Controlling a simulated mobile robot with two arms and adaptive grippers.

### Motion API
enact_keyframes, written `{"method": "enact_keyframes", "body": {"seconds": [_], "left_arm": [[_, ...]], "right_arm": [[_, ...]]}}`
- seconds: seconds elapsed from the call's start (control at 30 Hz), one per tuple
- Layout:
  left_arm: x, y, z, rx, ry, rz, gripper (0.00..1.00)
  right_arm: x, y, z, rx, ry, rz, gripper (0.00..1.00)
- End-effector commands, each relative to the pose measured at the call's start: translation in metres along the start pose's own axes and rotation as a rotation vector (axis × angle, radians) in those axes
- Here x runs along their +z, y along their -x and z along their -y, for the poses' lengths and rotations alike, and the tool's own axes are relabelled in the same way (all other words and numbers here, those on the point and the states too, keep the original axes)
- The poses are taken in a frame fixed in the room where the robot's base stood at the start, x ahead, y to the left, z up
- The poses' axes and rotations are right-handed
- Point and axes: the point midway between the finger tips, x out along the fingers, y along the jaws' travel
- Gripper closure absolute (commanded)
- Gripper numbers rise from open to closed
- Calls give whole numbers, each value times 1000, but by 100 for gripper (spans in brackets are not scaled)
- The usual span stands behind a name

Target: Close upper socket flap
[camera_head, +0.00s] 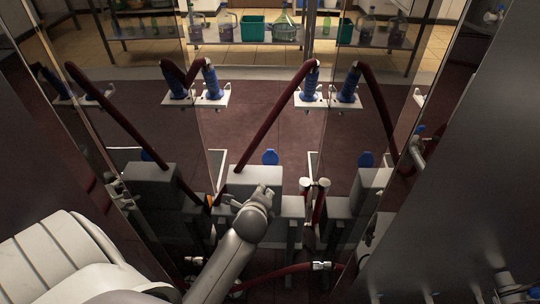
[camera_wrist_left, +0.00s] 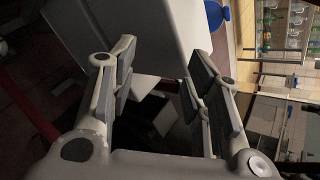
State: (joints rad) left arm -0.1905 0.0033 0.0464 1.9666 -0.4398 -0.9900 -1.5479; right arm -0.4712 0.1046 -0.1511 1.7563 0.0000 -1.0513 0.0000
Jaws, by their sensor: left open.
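A round blue flap (camera_head: 270,157) stands upright just behind the top of a grey box (camera_head: 240,178) in the middle of the head view. Part of a blue flap also shows at the top of the left wrist view (camera_wrist_left: 216,14), beside the pale box (camera_wrist_left: 160,25). I cannot tell for sure that this is the upper socket flap. My left gripper (camera_head: 263,191) is in front of the grey box, below the blue flap. In the left wrist view its two fingers (camera_wrist_left: 162,52) are apart with nothing held between them. My right gripper does not show.
Two metal hose ends (camera_head: 314,184) stand right of my gripper. Another blue flap (camera_head: 366,159) is farther right. Glossy panels flank both sides. A shelf (camera_head: 270,40) with bottles is far back.

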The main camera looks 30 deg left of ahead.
Motion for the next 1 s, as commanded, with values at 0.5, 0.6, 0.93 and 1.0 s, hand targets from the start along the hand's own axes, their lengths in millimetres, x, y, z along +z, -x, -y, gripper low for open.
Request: {"method": "enact_keyframes", "body": {"seconds": [0.5, 0.6, 0.93, 1.0], "left_arm": [[26, -56, 79, -123, -904, 241, 55], [27, -58, 84, -125, -973, 260, 55], [30, -81, 90, -126, -999, 268, 55], [32, -90, 92, -126, -997, 267, 55]], "right_arm": [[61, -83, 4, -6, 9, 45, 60], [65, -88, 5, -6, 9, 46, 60], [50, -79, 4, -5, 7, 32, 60], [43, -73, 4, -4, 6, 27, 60]]}}
